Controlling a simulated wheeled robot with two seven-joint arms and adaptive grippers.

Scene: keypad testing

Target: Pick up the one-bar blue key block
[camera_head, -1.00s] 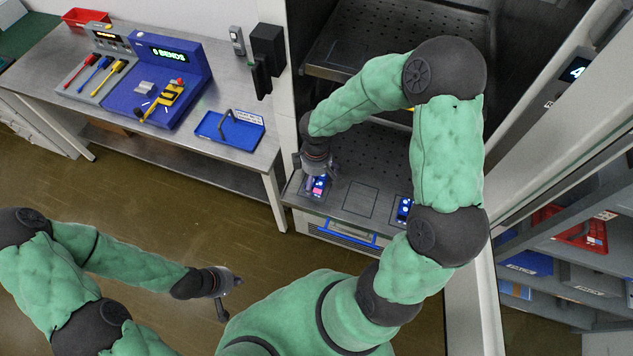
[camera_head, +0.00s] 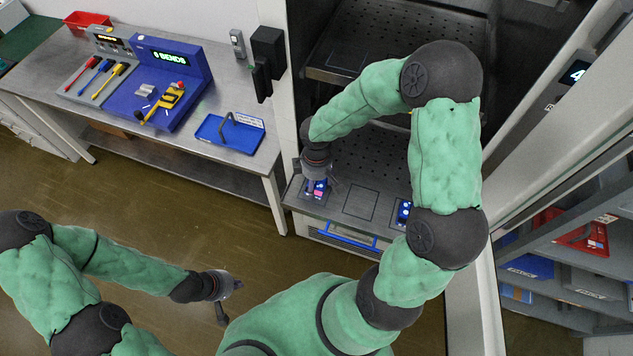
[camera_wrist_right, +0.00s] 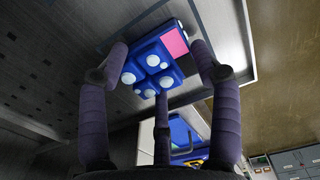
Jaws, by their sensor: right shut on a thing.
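The blue key block (camera_wrist_right: 144,54) has white round studs and one pink bar on its face. It sits between the fingers of my right gripper (camera_wrist_right: 161,66), which is shut on it. In the head view the block (camera_head: 313,188) is under my right gripper (camera_head: 318,180), at the left of the lower cabinet shelf, partly hidden by the fingers. I cannot tell whether it touches the shelf. Another blue block with white dots (camera_head: 404,212) is further right on that shelf, partly behind my arm. My left gripper (camera_head: 231,299) is open and empty above the floor.
The lower shelf (camera_head: 375,165) has an outlined empty square (camera_head: 359,203) between the two blocks. An upper shelf (camera_head: 335,72) overhangs behind. The workbench at left holds a blue tray (camera_head: 229,134) and a blue console (camera_head: 150,97). The cabinet's frame stands close at the right.

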